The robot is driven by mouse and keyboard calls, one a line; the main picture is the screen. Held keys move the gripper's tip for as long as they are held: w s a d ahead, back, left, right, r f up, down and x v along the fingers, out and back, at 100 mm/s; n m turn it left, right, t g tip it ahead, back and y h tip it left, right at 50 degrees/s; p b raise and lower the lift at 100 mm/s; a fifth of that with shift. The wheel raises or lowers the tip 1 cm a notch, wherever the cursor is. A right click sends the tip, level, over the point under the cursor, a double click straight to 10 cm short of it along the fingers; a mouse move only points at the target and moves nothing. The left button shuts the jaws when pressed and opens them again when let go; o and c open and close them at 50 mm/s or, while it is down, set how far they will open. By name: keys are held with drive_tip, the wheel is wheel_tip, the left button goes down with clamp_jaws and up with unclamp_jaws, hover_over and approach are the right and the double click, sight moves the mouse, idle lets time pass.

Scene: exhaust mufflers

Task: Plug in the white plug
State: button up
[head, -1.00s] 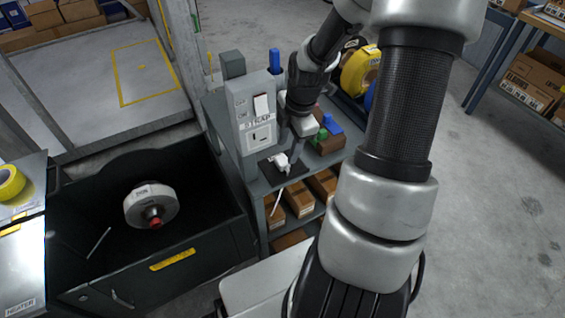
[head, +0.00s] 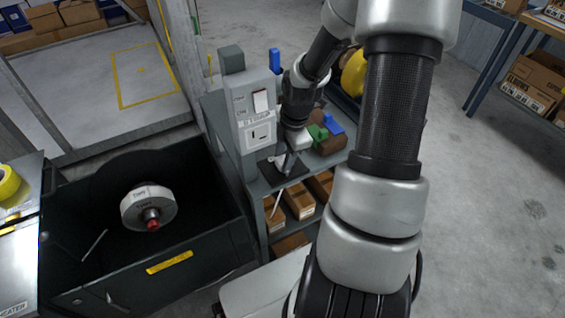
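The white plug (head: 281,160) is small in the head view, on the dark pad at the front of the grey shelf unit. Its pale cord (head: 277,203) hangs down in front of the shelves. My gripper (head: 288,163) points down at the plug, with its fingers overlapping it. The fingers are too small and partly hidden, so I cannot tell whether they are open or shut on it. A grey upright panel (head: 238,114) stands just left of the plug. It carries a white switch (head: 260,101) and a socket-like square outlet (head: 262,134) below a label.
Green and blue blocks (head: 331,124) and a brown box lie right of my gripper. A black bin (head: 100,262) with a white reel (head: 148,208) stands to the left. Cardboard boxes (head: 299,202) fill the shelves below. My arm covers much of the right side.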

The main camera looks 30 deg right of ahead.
idle(0.3)
drive_tip(key=shift+r, duration=0.45)
drive_tip(key=shift+c, duration=1.2)
wheel_tip(320, 180, up, 27)
drive_tip(key=p, duration=0.8)
